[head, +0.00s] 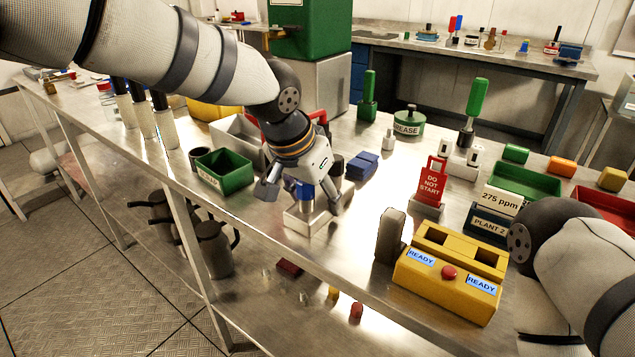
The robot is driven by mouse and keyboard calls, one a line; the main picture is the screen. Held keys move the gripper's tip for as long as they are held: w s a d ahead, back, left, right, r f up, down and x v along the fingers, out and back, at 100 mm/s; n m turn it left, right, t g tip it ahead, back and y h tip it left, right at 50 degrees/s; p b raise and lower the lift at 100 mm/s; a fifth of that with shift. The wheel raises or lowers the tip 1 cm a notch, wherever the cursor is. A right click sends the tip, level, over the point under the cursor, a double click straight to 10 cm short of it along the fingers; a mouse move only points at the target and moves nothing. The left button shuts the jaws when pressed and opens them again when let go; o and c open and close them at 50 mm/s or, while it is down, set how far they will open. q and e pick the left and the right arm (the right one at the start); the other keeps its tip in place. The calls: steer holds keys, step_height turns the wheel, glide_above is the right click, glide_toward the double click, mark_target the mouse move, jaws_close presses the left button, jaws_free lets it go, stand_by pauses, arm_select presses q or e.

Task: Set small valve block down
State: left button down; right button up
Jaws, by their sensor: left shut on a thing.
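My left gripper (301,197) points down over the near part of the steel bench, left of centre. It is shut on the small valve block (305,189), whose blue part shows between the fingers. Below the block is a pale, low-walled holder (308,222) on the bench. The fingers hide part of the block, and I cannot tell whether its underside touches the holder.
A green bin (224,172) stands left of the gripper and blue blocks (362,165) lie just right of it. A yellow control box (447,283) and a red DO NOT START sign (432,182) stand to the right. The bench's front edge is close.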

arm_select(q)
steer(key=shift+r, duration=0.2)
steer(key=c, duration=0.8)
jaws_free()
steer(key=shift+f, duration=0.15)
steer(key=p+v, duration=0.1)
steer(key=v, duration=1.1)
steer(key=shift+s, duration=0.1)
arm_select(e)
steer(key=shift+w+r+t, duration=0.4)
steer(key=shift+w+r, duration=0.55)
arm_select(q)
steer(key=shift+f, duration=0.1)
arm_select(e)
steer(key=shift+s, duration=0.1)
